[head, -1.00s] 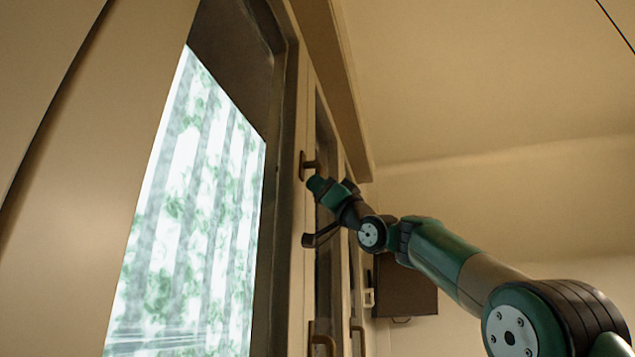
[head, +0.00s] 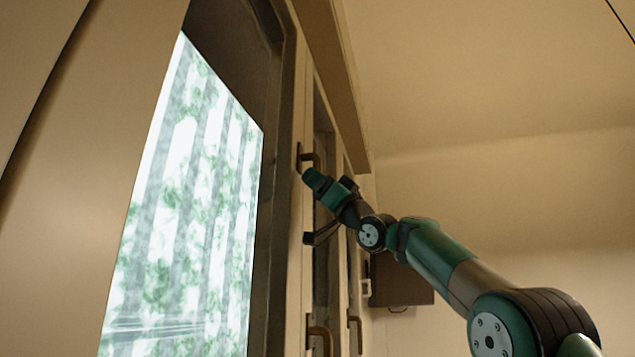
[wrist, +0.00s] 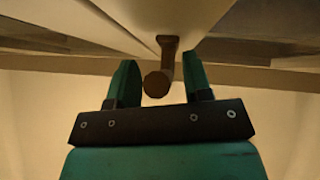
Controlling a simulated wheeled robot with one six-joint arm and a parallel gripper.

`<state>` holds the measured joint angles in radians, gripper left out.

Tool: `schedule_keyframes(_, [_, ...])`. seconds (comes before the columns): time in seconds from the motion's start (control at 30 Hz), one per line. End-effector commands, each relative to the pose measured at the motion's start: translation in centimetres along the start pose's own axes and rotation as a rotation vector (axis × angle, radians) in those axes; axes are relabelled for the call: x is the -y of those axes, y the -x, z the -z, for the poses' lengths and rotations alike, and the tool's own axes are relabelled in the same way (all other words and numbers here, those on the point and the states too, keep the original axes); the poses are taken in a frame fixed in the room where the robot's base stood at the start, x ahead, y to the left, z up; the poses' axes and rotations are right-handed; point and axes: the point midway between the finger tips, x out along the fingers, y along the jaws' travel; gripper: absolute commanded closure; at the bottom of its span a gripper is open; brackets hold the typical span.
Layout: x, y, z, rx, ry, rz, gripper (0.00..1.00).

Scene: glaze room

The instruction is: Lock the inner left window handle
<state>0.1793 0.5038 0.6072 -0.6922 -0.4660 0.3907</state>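A brown window handle (head: 308,157) is mounted high on the window frame in the head view, just above the tip of my gripper (head: 313,178). In the wrist view a brown handle (wrist: 157,84) shows nearly end-on, its mount above it on the frame. My gripper (wrist: 162,78) is open, with one green finger on each side of this handle and gaps visible on both sides. A second dark handle (head: 322,236) sticks out sideways lower down, beside my wrist. My gripper hides part of the frame behind it.
Another brown handle (head: 320,333) sits low on the frame, with a further one (head: 355,330) to its right. A bright patterned window pane (head: 185,220) fills the left. A dark box (head: 402,280) hangs on the wall behind my arm. Open room lies to the right.

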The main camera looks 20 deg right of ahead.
Motion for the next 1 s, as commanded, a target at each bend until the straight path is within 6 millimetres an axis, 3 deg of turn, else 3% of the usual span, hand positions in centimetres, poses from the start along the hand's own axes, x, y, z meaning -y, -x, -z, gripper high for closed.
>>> schedule_keyframes(0.23, [0.0, 0.1, 0.0, -0.001, -0.001, 0.000, 0.55])
schedule_keyframes(0.37, [0.0, 1.1, -0.1, -0.001, 0.001, -0.001, 0.55])
schedule_keyframes(0.57, [0.0, 4.7, -0.5, -0.001, 0.002, -0.003, 0.55])
schedule_keyframes(1.0, [0.0, 14.6, -0.4, 0.000, 0.002, -0.003, 0.55])
